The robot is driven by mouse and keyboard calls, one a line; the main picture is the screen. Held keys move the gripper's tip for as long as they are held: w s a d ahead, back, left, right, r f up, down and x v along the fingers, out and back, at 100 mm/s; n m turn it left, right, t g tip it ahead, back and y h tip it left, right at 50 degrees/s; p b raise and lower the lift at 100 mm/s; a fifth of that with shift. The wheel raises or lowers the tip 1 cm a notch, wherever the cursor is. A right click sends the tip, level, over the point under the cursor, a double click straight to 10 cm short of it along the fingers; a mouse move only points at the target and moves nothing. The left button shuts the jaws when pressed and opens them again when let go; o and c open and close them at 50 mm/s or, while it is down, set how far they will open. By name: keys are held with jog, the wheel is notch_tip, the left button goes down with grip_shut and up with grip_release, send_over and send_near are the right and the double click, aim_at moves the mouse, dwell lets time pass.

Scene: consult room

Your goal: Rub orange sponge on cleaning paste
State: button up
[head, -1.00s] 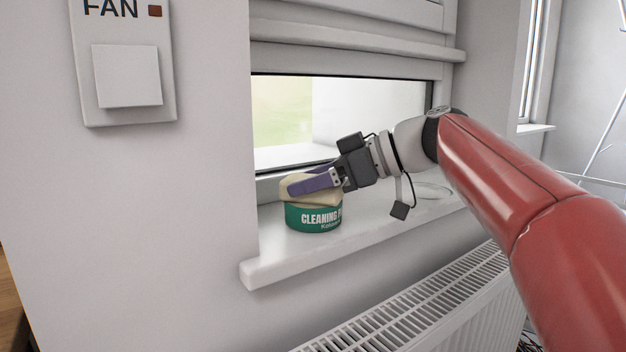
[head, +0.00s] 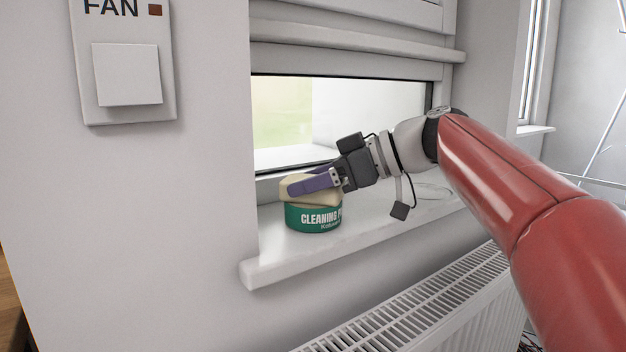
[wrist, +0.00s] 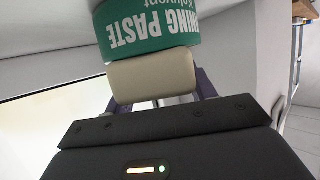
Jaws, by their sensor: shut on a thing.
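The sponge (head: 324,199) looks pale beige rather than orange. My gripper (head: 304,186), with purple fingers, is shut on it, one finger along each side. The green tin of cleaning paste (head: 312,217) stands upright on the windowsill with its white lettering facing me. The sponge lies tilted over the tin's top and appears to touch it. The sponge and fingers hide the tin's opening and the paste. In the wrist view, the sponge (wrist: 152,80) sits between the fingers, against the tin (wrist: 150,38).
The white windowsill (head: 262,270) ends at a front edge above a radiator (head: 420,305). The window frame is close behind the tin, and a wall with a fan switch (head: 127,75) is to the left.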

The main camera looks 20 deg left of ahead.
jog(key=shift+f, duration=0.15)
jog(key=shift+r+p, duration=1.7)
jog(key=shift+r, duration=1.9)
